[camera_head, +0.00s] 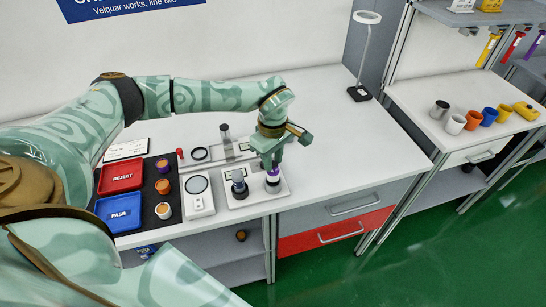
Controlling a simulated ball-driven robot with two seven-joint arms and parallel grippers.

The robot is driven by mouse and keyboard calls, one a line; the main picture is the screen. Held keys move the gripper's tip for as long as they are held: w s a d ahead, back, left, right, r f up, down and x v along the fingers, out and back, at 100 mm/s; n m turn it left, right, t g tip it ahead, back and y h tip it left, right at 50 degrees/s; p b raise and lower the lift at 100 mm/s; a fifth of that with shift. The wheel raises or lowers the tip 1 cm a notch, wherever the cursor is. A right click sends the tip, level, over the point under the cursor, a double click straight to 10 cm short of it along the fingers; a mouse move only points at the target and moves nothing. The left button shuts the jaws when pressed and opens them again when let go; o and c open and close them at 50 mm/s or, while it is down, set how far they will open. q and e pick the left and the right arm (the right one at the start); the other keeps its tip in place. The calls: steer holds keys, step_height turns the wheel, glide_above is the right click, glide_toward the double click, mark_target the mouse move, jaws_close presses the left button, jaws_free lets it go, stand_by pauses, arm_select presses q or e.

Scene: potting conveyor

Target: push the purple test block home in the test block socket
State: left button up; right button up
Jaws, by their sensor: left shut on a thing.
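The purple test block (272,174), with a pale band, stands upright at the right end of a white fixture plate (256,191). My left gripper (271,161) is above it, pointing down and shut on its top. The block's lower end is at the dark round test block socket (273,187). I cannot tell how deep the block sits in it. The gripper hides part of the block's top. My right gripper is not in view.
A dark grey peg (238,181) stands beside the block on the same plate. Left are a white gauge (198,193), a red REJECT tray (121,177) and a blue PASS tray (118,212). Behind stands another grey post (226,137). The bench's right side is clear up to a lamp (359,93).

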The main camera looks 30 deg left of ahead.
arm_select(q)
steer(key=shift+p, duration=0.3)
steer(key=shift+f+b, duration=1)
steer(key=shift+f, duration=1)
steer(key=o, duration=1)
steer(key=shift+o, duration=0.2)
step_height(320, 180, up, 16)
steer(key=p, duration=0.2)
steer(key=shift+r, duration=0.15)
